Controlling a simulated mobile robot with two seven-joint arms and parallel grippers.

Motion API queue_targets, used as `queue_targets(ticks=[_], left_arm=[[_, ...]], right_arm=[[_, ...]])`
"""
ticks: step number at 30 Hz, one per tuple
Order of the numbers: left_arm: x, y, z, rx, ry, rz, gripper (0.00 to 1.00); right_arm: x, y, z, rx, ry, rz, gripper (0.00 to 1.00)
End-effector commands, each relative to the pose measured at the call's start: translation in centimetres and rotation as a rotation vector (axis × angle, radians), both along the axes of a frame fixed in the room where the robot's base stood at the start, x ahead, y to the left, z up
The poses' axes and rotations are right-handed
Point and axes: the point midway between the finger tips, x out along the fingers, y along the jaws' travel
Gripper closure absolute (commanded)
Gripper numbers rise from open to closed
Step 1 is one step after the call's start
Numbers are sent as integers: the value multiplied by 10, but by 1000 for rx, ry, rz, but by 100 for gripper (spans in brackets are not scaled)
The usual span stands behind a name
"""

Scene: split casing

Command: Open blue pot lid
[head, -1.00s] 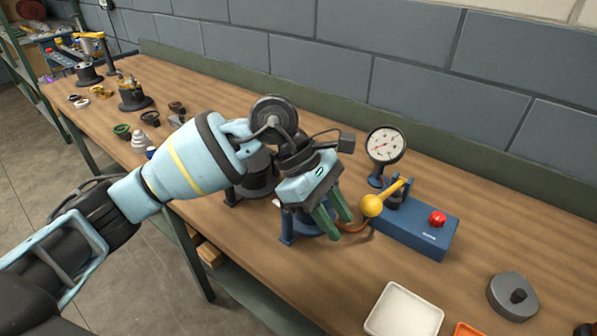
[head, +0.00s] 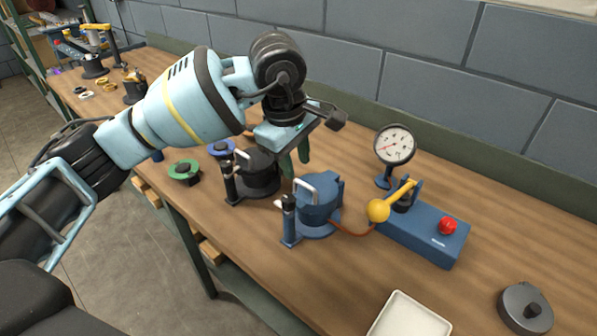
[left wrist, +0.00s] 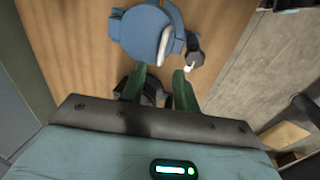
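The blue pot (head: 317,222) stands on the bench near the middle of the head view. Its lid (head: 322,192) appears to be down on it and carries a pale arched handle (head: 302,187). A dark-topped post (head: 289,215) stands at its front left side. The left wrist view shows the pot from above (left wrist: 140,32), with the post (left wrist: 195,58) beside it. My left gripper (head: 295,163) has green fingers, spread apart and empty. It is behind and left of the blue pot, above the dark pot (head: 262,180). My right gripper is not in view.
A blue box (head: 425,236) with a red button and yellow-knobbed lever stands right of the pot, linked by a reddish hose. A gauge (head: 394,147) stands behind it. A white tray (head: 408,318) and grey disc (head: 525,310) lie front right. Bare bench (head: 350,270) is in front.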

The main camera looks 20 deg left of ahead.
Motion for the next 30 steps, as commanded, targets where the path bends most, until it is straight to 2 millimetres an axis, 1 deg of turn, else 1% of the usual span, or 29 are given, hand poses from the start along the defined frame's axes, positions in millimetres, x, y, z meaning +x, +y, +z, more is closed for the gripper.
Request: queue_targets(ticks=[1, 3, 9, 13, 19, 20, 24, 27, 30], left_arm=[[1, -1, -9, 1, 4, -1, 69], [3, -1, -18, 0, 2, -1, 69], [6, -3, -36, -1, 0, 0, 69], [7, -3, -40, -1, 0, 0, 69], [7, -3, -40, -1, 0, -1, 69], [7, -3, -40, -1, 0, -1, 71], [7, -3, -40, -1, 0, -1, 89], [7, -3, -40, -1, -1, -1, 100], [7, -3, -39, -1, -1, -1, 100]], right_arm=[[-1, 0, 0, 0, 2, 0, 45], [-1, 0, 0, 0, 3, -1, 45], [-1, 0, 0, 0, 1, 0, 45], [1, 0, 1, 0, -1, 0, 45], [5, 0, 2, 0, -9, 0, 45], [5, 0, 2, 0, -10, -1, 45], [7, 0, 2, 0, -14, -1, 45], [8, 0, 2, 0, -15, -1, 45], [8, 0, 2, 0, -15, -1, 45]])
